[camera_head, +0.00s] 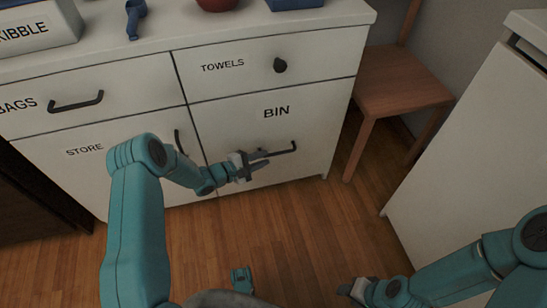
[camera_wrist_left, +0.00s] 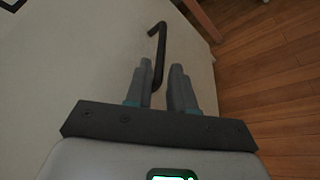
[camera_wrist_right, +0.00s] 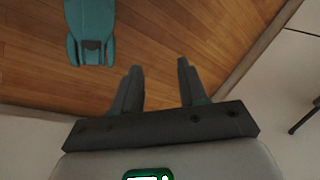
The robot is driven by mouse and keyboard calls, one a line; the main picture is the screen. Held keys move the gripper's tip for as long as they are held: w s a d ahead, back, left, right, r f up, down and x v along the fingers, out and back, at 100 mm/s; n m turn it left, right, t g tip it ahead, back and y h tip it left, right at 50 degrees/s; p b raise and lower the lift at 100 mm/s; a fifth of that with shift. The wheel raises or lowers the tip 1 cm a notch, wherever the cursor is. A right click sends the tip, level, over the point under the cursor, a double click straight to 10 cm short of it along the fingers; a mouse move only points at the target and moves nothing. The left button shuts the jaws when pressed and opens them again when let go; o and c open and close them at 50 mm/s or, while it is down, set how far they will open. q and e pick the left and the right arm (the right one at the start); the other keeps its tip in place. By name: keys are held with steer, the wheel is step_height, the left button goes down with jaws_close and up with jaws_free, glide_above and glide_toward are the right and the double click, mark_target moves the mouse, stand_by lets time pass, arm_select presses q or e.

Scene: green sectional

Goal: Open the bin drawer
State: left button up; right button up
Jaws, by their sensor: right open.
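The bin drawer (camera_head: 250,130) is the white lower right front of the cabinet, marked BIN. Its front looks flush with the cabinet. Its dark bar handle (camera_head: 283,151) also shows in the left wrist view (camera_wrist_left: 159,45). My left gripper (camera_head: 258,160) is at the handle's left part, with its fingers partly apart. In the left wrist view the handle runs between the fingers, with a gap beside it; contact is unclear. The fingers hide part of the handle. My right gripper (camera_head: 353,288) is open and empty, low over the floor, away from the drawer.
The towels drawer (camera_head: 235,66) with a round knob is directly above. The store door (camera_head: 84,165) and bags drawer (camera_head: 45,108) are to the left. A wooden chair (camera_head: 400,82) stands right of the cabinet. A white unit (camera_head: 470,140) is at right. The floor before the drawer is clear.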

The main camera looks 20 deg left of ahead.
mark_target(271, 154)
arm_select(q)
steer(key=b+x, duration=0.1)
steer(key=x, duration=0.3)
steer(key=shift+w+d+f, duration=0.15)
steer(key=shift+f, duration=0.05)
steer(key=shift+w+d, duration=0.3)
steer(key=shift+w, duration=0.1)
arm_select(e)
steer(key=shift+w+d+f+t, duration=0.15)
steer(key=shift+w+f, duration=0.15)
steer(key=shift+f, duration=0.2)
steer(key=shift+w+d+f+t, duration=0.15)
steer(key=shift+w+f, duration=0.1)
steer(key=shift+f, duration=0.2)
steer(key=shift+a, duration=0.1)
arm_select(q)
jaws_close()
